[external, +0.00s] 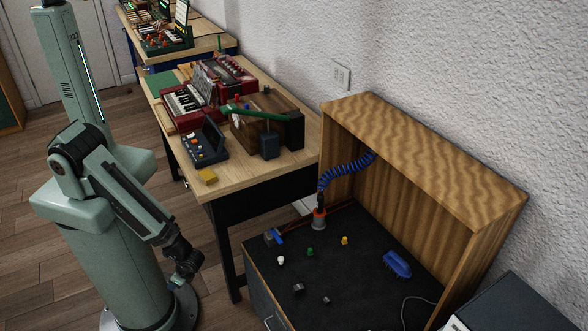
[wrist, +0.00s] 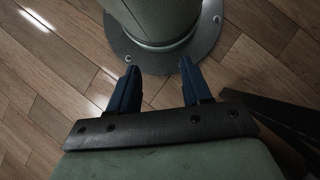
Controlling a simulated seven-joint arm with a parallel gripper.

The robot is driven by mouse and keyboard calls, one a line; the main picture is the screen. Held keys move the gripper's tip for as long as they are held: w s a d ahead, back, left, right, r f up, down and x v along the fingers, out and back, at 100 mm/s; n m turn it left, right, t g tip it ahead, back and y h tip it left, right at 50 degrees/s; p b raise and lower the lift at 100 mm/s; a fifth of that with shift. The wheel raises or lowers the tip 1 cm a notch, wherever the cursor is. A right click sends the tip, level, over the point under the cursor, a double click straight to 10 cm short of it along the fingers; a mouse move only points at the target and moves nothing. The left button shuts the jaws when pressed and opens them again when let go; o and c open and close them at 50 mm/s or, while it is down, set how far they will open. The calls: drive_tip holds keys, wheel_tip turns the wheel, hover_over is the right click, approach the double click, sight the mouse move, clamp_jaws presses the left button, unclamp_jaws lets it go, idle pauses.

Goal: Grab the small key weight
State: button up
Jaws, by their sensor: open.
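My gripper (external: 186,270) hangs low beside my base, left of the dark bench and apart from it. In the wrist view its two blue fingers (wrist: 158,67) are spread with nothing between them, above the floor by my base. Several small pieces lie on the dark bench top (external: 365,275): a larger dark grey piece (external: 298,288), a smaller dark grey piece (external: 326,300), a white one (external: 281,260), a green one (external: 309,252) and a yellow one (external: 345,240). I cannot tell for sure which is the small key weight; the smaller grey piece may be it.
A blue brush-like object (external: 397,264), a blue coiled hose (external: 345,172) and a blue-and-grey tool (external: 273,237) are there.

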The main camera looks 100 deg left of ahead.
wheel_tip(320, 180, up, 26)
drive_tip(key=m+t, duration=0.7)
drive_tip(key=m, duration=0.2)
hover_over(328, 300)
drive_tip(key=f, duration=0.8)
drive_tip(key=shift+s+d+f, duration=0.1)
drive_tip(key=shift+s+f, duration=0.15)
drive_tip(key=shift+s, duration=0.1)
drive_tip(key=shift+w+f, duration=0.25)
drive_tip(key=shift+f, duration=0.45)
drive_tip(key=shift+w+f, duration=0.15)
drive_tip(key=shift+f, duration=1.75)
drive_tip(key=shift+c, duration=0.2)
